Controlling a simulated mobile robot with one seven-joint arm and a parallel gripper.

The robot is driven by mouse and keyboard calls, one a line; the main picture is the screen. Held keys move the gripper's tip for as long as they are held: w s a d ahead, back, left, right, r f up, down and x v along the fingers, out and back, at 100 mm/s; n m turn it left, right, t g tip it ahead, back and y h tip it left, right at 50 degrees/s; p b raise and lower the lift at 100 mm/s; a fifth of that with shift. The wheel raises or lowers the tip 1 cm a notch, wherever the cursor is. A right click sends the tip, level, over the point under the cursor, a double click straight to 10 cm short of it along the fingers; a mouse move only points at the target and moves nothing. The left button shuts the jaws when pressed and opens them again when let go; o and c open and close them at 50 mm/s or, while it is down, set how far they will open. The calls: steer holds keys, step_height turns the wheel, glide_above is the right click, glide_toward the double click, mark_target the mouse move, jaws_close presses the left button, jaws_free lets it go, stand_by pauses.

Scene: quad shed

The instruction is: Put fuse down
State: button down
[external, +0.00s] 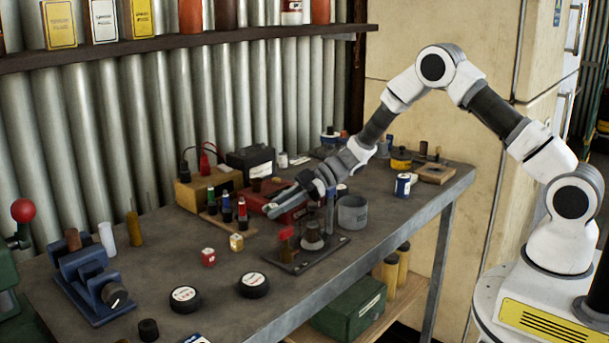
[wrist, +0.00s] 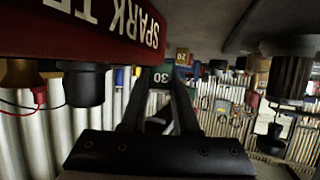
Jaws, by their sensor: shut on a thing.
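My gripper (external: 270,210) reaches in from the right, low over the middle of the bench (external: 160,255), in front of a red box. In the wrist view its two dark fingers (wrist: 160,84) close in on a small green piece marked 30 (wrist: 160,75), which looks like the fuse and sits between the tips. The fingers hide part of it, and I cannot make it out in the external view. A yellowish piece marked 20 (wrist: 183,57) shows just beyond it. I cannot tell whether the green piece touches anything below.
The red box (wrist: 100,28), lettered SPARK TE, is close beside the fingers. A wooden stand with coloured-handled pieces (external: 226,208) stands left of the gripper. A metal stand (external: 300,262) and a grey cup (external: 352,212) are near my wrist. Two black discs (external: 185,298) lie in front.

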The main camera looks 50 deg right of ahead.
steer(key=shift+f, duration=0.25)
steer(key=shift+f, duration=0.1)
steer(key=shift+f, duration=0.5)
steer(key=c, duration=0.7)
jaws_free()
steer(key=shift+o, duration=0.2)
